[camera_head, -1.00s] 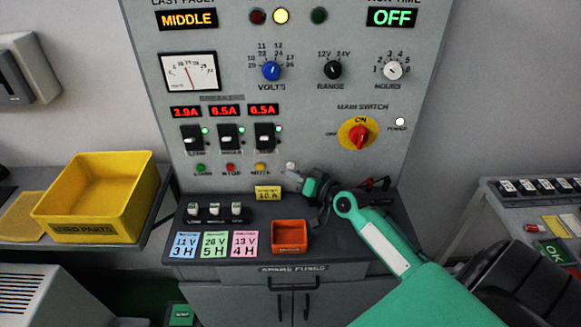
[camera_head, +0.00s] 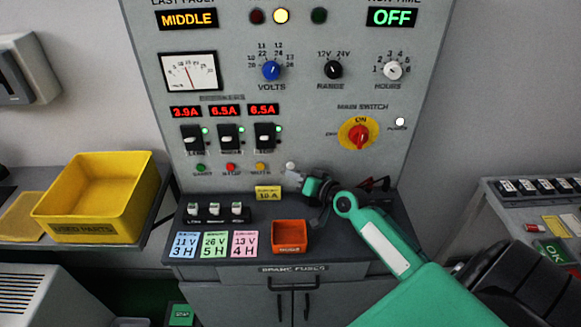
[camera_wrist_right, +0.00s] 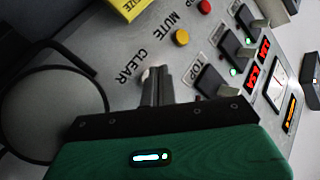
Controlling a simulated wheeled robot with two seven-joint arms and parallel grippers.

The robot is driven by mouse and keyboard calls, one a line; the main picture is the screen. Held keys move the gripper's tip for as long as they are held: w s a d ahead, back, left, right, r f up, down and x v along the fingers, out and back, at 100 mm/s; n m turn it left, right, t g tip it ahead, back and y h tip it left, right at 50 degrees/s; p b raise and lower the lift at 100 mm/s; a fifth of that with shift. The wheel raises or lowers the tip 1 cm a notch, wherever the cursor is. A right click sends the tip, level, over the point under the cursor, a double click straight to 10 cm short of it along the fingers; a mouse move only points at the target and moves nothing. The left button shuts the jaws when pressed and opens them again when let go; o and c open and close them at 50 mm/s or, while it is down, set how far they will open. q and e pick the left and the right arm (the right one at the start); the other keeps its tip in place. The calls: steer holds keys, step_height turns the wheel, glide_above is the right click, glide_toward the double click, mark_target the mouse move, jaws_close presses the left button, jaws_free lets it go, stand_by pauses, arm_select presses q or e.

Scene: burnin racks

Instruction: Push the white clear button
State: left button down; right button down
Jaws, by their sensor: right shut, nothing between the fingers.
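The white clear button (camera_head: 291,166) is at the right end of the row of small round buttons low on the grey panel. In the right wrist view the white button (camera_wrist_right: 147,74) shows beside the CLEAR label, partly hidden by my fingertips. My right gripper (camera_head: 304,180) is just below and right of the button in the head view. Its fingers (camera_wrist_right: 158,72) are shut and empty, with their tips at the button. I cannot tell whether they touch it. My left gripper is not in view.
Yellow (camera_head: 261,167), red (camera_head: 231,167) and green (camera_head: 201,168) buttons sit left of the clear button. Black breaker switches (camera_head: 228,138) are above them. A yellow card (camera_head: 268,192) and an orange bin (camera_head: 289,236) are on the ledge below. The main switch (camera_head: 359,135) is up and right.

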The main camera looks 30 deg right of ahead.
steer(key=shift+w+d+r+b, duration=0.45)
steer(key=shift+w+d+r, duration=0.1)
steer(key=shift+r, duration=0.1)
stand_by(1.4)
steer(key=shift+f, duration=0.1)
steer(key=shift+s+a+f, duration=0.25)
steer(key=shift+f, duration=0.4)
steer(key=s, duration=0.1)
steer(key=s+a+p, duration=0.2)
steer(key=s, duration=0.1)
steer(key=shift+a+f, duration=0.2)
steer(key=shift+f, duration=0.1)
steer(key=shift+w, duration=0.1)
stand_by(0.3)
